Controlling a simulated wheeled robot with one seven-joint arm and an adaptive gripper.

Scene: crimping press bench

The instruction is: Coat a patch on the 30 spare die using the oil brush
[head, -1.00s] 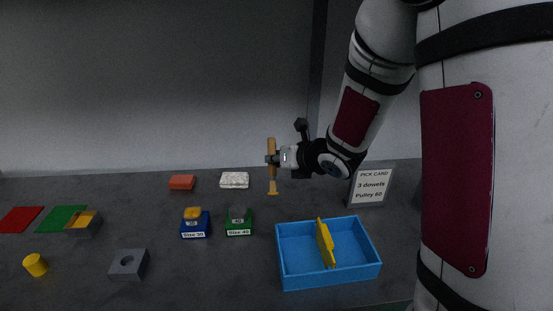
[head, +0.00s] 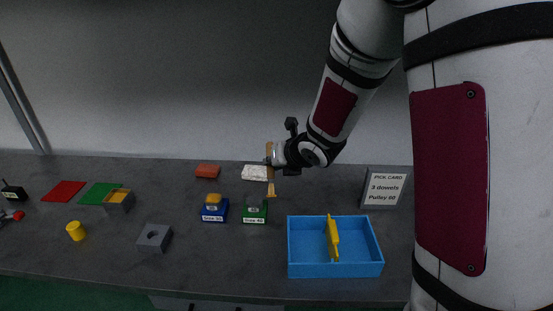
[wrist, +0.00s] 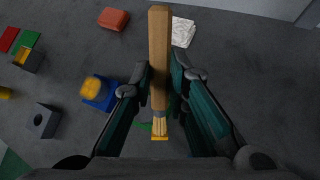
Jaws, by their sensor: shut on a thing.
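The oil brush (head: 270,172) hangs upright in my gripper (head: 271,161), bristles down, above the bench. In the wrist view its wooden handle (wrist: 159,55) runs between the fingers and the pale bristles (wrist: 158,127) point toward the bottom. My gripper (wrist: 158,92) is shut on the handle. The die labelled Size 30 (head: 214,208) has a blue base and a yellow top, left of the brush. It also shows left of the fingers in the wrist view (wrist: 98,93). The green Size 40 die (head: 254,214) stands below the brush in the head view; in the wrist view it is mostly hidden.
A blue tray (head: 335,271) holding a yellow piece (head: 332,238) stands at right, with a pick card (head: 384,188) behind it. A white cloth (head: 254,173) and orange block (head: 208,171) lie behind. A grey holed block (head: 154,238) and yellow cylinder (head: 76,231) are at left.

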